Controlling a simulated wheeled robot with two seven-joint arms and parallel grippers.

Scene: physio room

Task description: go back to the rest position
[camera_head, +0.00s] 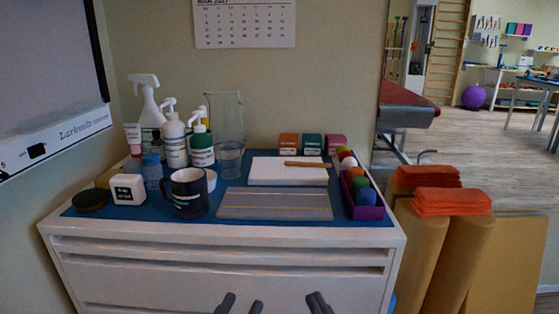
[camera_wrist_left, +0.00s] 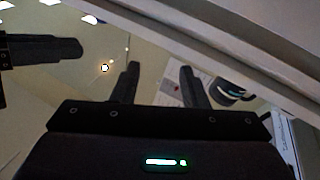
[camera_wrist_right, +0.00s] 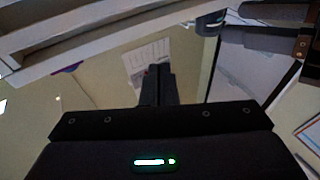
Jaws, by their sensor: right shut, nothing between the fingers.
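My left gripper (camera_head: 240,304) is at the bottom edge of the head view, in front of the white cabinet (camera_head: 150,266). Its two fingers stand apart with nothing between them; the left wrist view shows this gap (camera_wrist_left: 160,84). My right gripper (camera_head: 319,302) is just to its right, also low in front of the cabinet. Its fingers are pressed together and empty, as the right wrist view shows (camera_wrist_right: 158,82). Both grippers are apart from the objects on the cabinet top.
The blue cabinet top holds a dark mug (camera_head: 188,194), spray bottle (camera_head: 149,103), pump bottles, clear jug (camera_head: 226,120), grey board (camera_head: 275,205), white pad (camera_head: 288,173) and purple tray (camera_head: 366,212) of balls. Orange towels (camera_head: 452,202) lie on rolls at right.

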